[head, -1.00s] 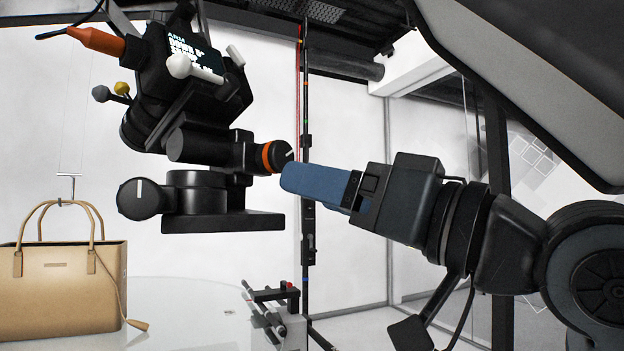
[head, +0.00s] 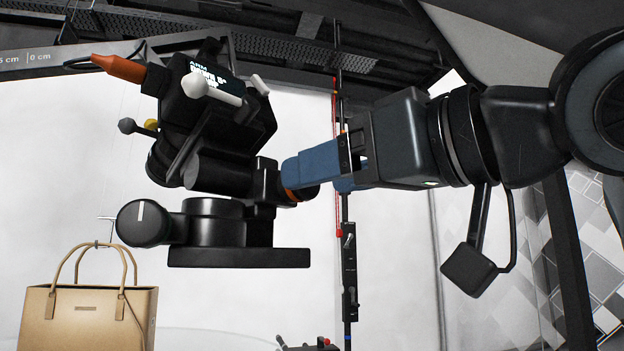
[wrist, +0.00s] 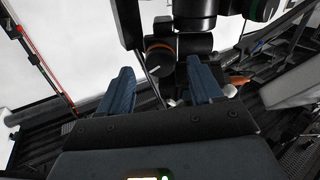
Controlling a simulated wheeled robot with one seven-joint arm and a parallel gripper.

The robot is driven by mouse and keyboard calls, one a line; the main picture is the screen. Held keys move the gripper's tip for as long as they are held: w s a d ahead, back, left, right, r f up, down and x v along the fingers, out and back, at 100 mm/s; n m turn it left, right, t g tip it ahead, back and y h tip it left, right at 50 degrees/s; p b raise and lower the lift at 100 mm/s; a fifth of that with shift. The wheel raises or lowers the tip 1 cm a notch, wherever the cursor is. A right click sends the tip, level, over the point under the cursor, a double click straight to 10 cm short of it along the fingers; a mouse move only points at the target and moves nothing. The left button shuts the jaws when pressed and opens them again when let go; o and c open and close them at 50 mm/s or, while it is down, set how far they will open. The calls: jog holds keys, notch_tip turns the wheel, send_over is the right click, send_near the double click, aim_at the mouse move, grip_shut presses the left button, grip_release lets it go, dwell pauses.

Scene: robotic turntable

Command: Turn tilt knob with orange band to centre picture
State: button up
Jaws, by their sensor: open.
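The tilt knob with the orange band (head: 300,195) sticks out from the right of the black camera head (head: 225,125). The near finger of my gripper (head: 308,178) hides its upper part in the head view. In the wrist view the knob (wrist: 160,58) shows its round black face with a white line mark and orange rim. It lies between my two blue fingers (wrist: 160,68), which are spread apart with a gap on each side. I cannot tell whether either finger touches it. The head's small screen (head: 207,75) shows "ARM" and blurred text.
A second black knob (head: 143,223) with a white mark sits lower left on the head. White levers (head: 215,88) and an orange-tipped part (head: 118,68) project above. A thin dark pole (head: 347,265) stands behind.

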aim_at(309, 199)
jog(key=shift+x, duration=1.65)
jog(key=c, duration=1.1)
